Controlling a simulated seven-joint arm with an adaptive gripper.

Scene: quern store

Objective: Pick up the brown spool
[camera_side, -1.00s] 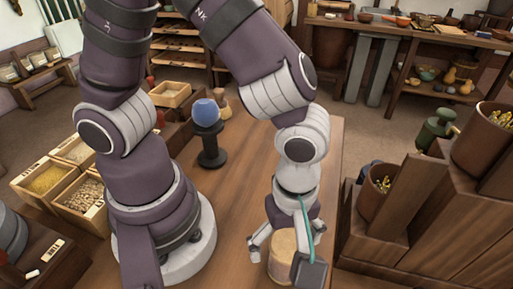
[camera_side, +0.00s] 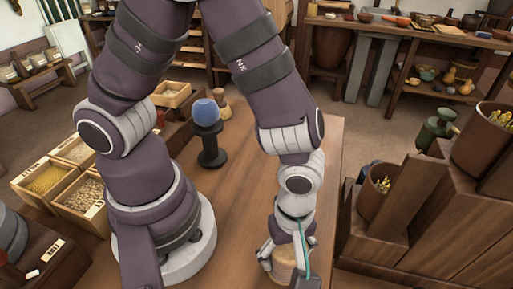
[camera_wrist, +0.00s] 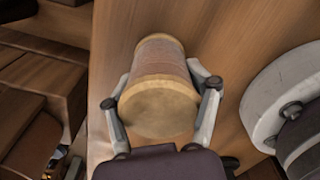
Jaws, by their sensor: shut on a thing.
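The brown spool (camera_wrist: 158,75) has pale tan ends and a reddish-brown wound middle. In the wrist view, the fingers of my gripper (camera_wrist: 163,92) press on it from both sides, near its pale near end. In the side view the spool (camera_side: 284,264) is at the bottom, under my gripper (camera_side: 287,270), and the fingers partly hide it. I cannot tell whether its base touches the table.
The wooden table (camera_side: 245,180) is clear around the spool. Stepped wooden blocks (camera_side: 425,225) stand right of the table.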

